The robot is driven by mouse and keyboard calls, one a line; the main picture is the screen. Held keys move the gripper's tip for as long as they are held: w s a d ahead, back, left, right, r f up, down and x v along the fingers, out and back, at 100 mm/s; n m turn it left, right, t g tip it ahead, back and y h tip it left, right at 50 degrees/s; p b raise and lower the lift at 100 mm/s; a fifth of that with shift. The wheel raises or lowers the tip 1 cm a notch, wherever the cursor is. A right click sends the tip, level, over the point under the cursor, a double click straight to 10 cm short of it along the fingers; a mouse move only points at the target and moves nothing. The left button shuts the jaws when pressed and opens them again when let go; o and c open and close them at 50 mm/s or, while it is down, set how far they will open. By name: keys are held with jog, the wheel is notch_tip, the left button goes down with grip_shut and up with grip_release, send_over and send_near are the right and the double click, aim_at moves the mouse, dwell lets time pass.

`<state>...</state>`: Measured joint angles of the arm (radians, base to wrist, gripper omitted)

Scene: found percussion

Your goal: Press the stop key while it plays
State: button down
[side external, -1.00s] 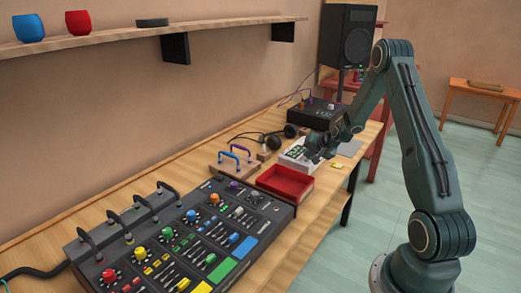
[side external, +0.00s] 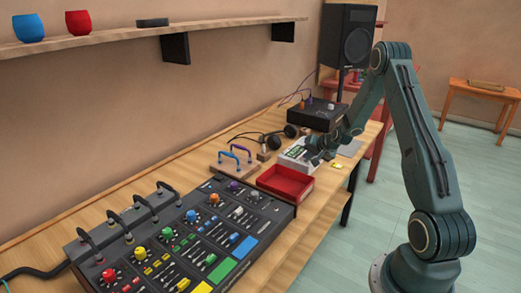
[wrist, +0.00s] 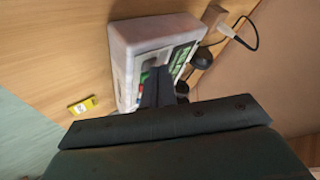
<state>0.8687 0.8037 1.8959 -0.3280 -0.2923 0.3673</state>
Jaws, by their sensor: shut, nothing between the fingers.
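A small pale player box (side external: 298,153) with a green-lit panel sits on the bench beyond the red tray. In the wrist view its pale casing (wrist: 150,32) surrounds a panel with green areas and a small red patch, which I cannot confirm as the stop key. My gripper (side external: 316,159) is at the right part of the box. In the wrist view my gripper's fingers (wrist: 155,88) are together with nothing between them and lie over the panel, hiding part of it. I cannot tell whether the fingertips touch a key.
A red tray (side external: 286,184) stands in front of the box. A yellow tag (wrist: 82,105) lies beside it. A wooden board with blue and purple handles (side external: 232,160) and a large mixer (side external: 190,238) stand nearer. Headphones, a black unit (side external: 322,116) and a speaker (side external: 346,38) are behind.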

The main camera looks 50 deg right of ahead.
dwell(0.6)
jog(key=shift+r, duration=3.2)
